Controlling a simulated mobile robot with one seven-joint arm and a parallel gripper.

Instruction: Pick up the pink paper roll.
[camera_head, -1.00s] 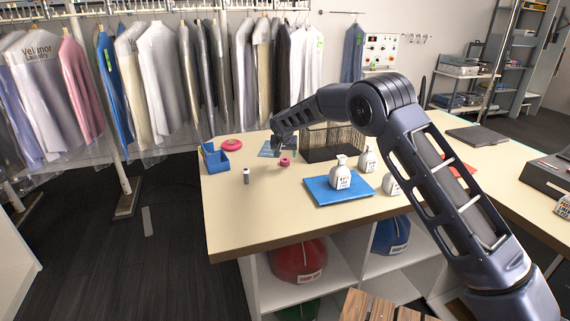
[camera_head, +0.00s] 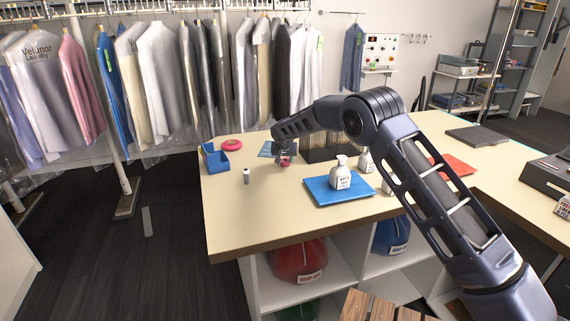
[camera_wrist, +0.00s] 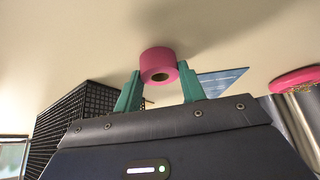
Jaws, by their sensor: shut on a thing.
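The pink paper roll (camera_wrist: 158,63) is between the two green fingers of my gripper (camera_wrist: 160,84) in the wrist view. The fingers touch it on both sides, and its round end with the core hole faces the camera. In the head view the pink roll (camera_head: 286,161) shows at the tip of my gripper (camera_head: 285,158), partly hidden by it, at or just above the tabletop. I cannot tell whether it still touches the table.
A black wire basket (camera_head: 320,154) stands close to the right of my gripper. A blue tray (camera_head: 322,192) with a white bottle (camera_head: 341,174) lies nearer. A blue bin (camera_head: 215,161), a pink ring (camera_head: 231,145) and a small grey cylinder (camera_head: 246,176) are to the left.

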